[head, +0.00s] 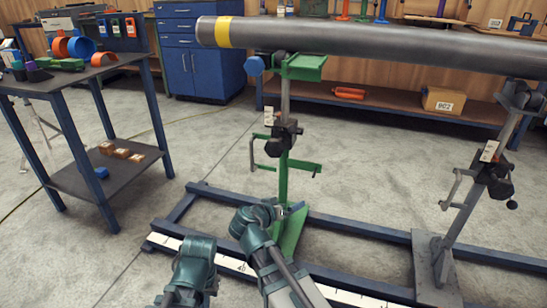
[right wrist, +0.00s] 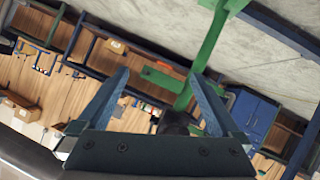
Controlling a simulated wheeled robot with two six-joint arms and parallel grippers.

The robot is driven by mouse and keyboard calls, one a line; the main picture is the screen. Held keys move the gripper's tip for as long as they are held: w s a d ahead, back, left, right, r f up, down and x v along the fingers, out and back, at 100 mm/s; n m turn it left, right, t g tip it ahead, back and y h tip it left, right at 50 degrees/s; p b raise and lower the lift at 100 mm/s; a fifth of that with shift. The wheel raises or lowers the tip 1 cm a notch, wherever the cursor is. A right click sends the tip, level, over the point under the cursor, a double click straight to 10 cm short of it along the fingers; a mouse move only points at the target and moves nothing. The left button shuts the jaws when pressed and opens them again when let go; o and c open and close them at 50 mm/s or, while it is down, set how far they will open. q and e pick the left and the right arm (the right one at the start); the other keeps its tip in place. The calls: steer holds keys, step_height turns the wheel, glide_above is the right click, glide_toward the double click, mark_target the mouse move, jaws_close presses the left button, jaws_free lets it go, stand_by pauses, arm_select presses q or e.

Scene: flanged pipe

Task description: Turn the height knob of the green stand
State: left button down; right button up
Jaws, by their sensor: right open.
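The green stand (head: 284,185) stands upright on the blue floor frame and carries the grey pipe (head: 380,45) near its yellow-banded end. Its black knob (head: 290,135) sits partway up the post, above a green side handle (head: 300,168). My right gripper (head: 256,215) is low, in front of the stand's foot; its fingers are hard to make out in the head view. In the right wrist view the jaws (right wrist: 159,76) are open, with the green stand (right wrist: 210,42) seen tilted beyond them. A dark part behind the palm edge cannot be made out.
A grey stand (head: 447,225) holds the pipe at the right. A dark side table (head: 85,80) with tools and pipe pieces stands at the left. A blue cabinet (head: 200,70) and a shelf with a box (head: 443,102) are behind. Open floor lies left of the stand.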

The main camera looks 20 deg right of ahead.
mark_target(273, 150)
steer(key=w+a+r+t, duration=0.5)
steer(key=a+r+t, duration=0.2)
steer(key=r, duration=0.3)
steer(key=shift+h, duration=0.3)
steer(key=x, duration=1.3)
steer(key=shift+w+d+f, duration=0.2)
steer(key=shift+w, duration=0.05)
steer(key=c, duration=1.1)
steer(key=shift+n, duration=0.4)
